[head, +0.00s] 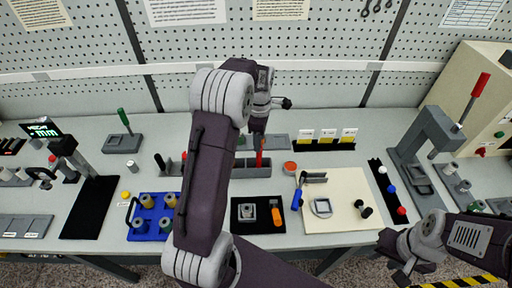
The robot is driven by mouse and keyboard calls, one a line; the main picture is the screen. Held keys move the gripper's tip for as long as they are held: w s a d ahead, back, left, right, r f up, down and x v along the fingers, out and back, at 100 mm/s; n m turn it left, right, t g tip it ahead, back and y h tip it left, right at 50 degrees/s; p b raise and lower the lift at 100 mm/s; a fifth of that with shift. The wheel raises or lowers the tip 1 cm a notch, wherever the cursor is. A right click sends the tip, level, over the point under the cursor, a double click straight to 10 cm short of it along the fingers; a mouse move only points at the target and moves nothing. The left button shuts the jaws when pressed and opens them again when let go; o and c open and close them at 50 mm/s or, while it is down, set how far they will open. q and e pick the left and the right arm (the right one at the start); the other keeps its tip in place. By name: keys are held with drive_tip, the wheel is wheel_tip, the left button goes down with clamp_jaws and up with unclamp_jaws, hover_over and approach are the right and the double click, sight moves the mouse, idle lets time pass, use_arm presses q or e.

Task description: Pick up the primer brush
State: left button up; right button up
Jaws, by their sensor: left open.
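I cannot say for certain which item is the primer brush. A thin red handle (260,157) stands upright in the grey rack (240,172), partly hidden by my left gripper. My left gripper (258,148) points down over the rack, right at the red handle; its jaws are open, and I cannot tell whether they touch the handle. A round orange-red tin (289,168) sits just right of the rack. My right gripper (398,266) hangs low at the right, away from the rack, its jaws unclear.
A blue tray (151,229) with several spools stands left of my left arm. A black mat (240,222) and a cream board (348,188) lie in front. A grey press (425,140) with a red-handled lever stands at right. A pegboard wall closes the back.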

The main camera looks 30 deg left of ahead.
sight(259, 156)
use_arm(q)
drive_tip(key=shift+s+a, duration=0.15)
drive_tip(key=shift+s, duration=0.05)
drive_tip(key=shift+s+d+r, duration=0.35)
drive_tip(key=shift+d, duration=0.2)
drive_tip(key=shift+d+f+p, duration=0.1)
drive_tip(key=shift+f+p, duration=0.15)
drive_tip(key=shift+p, duration=0.05)
drive_tip(key=f, duration=0.2)
drive_tip(key=a+f, duration=0.1)
drive_tip(key=shift+w+f+p, duration=0.15)
drive_tip(key=shift+f+p, duration=0.15)
drive_tip(key=shift+f, duration=0.05)
drive_tip(key=f, duration=0.1)
drive_tip(key=f+p, duration=0.1)
drive_tip(key=f, duration=0.2)
drive_tip(key=shift+d+f+p, duration=0.35)
drive_tip(key=shift+a+f, duration=0.2)
drive_tip(key=shift+f, duration=0.05)
drive_tip(key=shift+d+r, duration=0.1)
drive_tip(key=shift+d, duration=0.05)
clamp_jaws()
use_arm(e)
drive_tip(key=r, duration=0.1)
drive_tip(key=d+r, duration=0.1)
drive_tip(key=r, duration=0.1)
drive_tip(key=shift+s, duration=0.2)
